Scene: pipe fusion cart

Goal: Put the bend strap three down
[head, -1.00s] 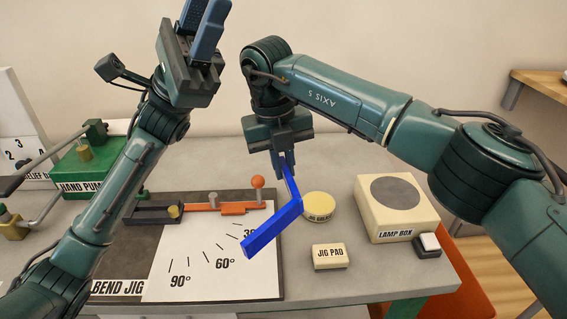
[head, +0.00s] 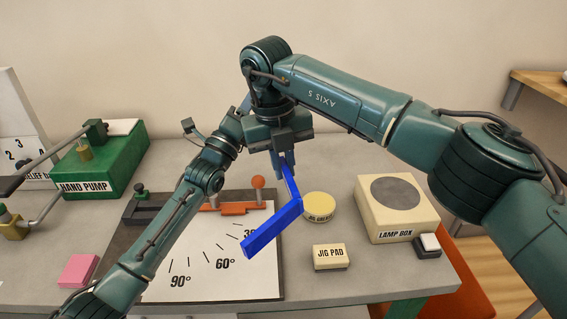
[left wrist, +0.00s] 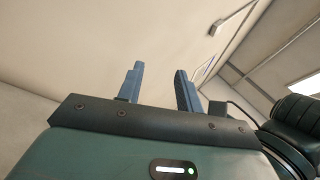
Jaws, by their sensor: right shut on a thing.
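The bend strap (head: 272,230) is a blue strip with a bend in it. My right gripper (head: 285,172) is shut on its upper end. The strap hangs tilted in front of the right part of the bend jig (head: 205,285), its lower end over the white angle scale; I cannot tell whether it touches. My left gripper is mostly hidden behind my right gripper in the head view. In the left wrist view my left gripper (left wrist: 158,75) has its two blue fingers apart, with nothing between them.
The jig pad (head: 330,257), a round yellow tin (head: 319,207) and the lamp box (head: 397,205) stand right of the jig. A green hand pump (head: 103,170) and a pink block (head: 77,270) are at left. An orange knob (head: 258,183) rises at the jig's back.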

